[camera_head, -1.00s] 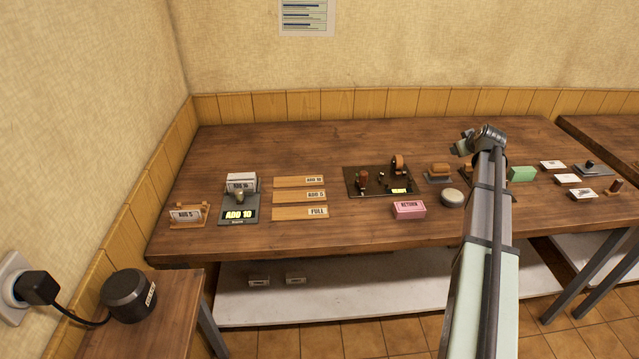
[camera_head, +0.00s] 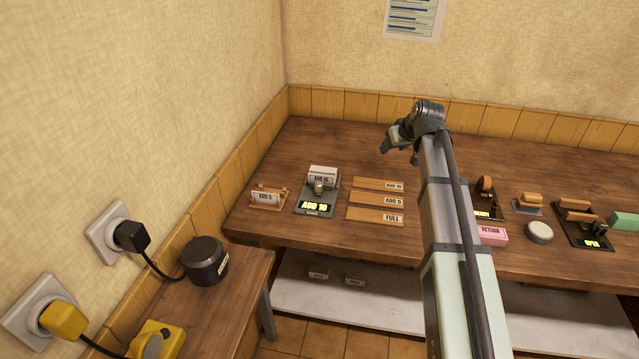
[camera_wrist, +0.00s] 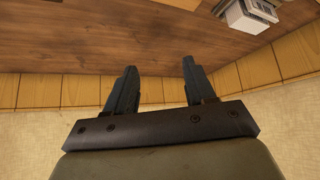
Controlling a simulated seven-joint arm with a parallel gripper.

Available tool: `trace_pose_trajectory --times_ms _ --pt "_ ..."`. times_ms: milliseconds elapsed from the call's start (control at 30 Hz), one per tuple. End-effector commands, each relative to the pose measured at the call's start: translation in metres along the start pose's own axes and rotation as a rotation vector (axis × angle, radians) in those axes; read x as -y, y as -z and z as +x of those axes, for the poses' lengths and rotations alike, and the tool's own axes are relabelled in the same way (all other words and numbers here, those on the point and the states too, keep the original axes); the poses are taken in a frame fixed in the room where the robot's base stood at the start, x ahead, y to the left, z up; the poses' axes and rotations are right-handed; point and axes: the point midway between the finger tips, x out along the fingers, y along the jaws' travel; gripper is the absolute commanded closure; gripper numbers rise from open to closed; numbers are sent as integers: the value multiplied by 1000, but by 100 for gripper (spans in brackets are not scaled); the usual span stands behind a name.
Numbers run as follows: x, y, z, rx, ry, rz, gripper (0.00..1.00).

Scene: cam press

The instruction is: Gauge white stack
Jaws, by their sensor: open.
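The stack and gauge also show at the top right of the wrist view, where the white stack (camera_wrist: 250,15) is partly cut off. My gripper (camera_head: 393,143) is above the back of the table, to the right of the stack and apart from it. In the wrist view my gripper (camera_wrist: 155,82) has its two fingers apart with nothing between them.
A wooden holder with an ADD 5 card (camera_head: 267,197) stands left of the gauge. Wooden strips labelled ADD 10, ADD 5 and FULL (camera_head: 376,215) lie to its right. A pink RETURN box (camera_head: 491,234) and a round grey object (camera_head: 539,232) are further right. The back left tabletop is clear.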

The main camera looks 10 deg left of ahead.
Motion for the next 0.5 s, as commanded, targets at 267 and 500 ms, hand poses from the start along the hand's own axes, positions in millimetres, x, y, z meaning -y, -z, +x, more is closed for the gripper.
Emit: trace_pose_trajectory --times_ms 267,500 --pt "124 7 -1 141 33 23 46" --pt "196 2 -10 232 22 46 46"
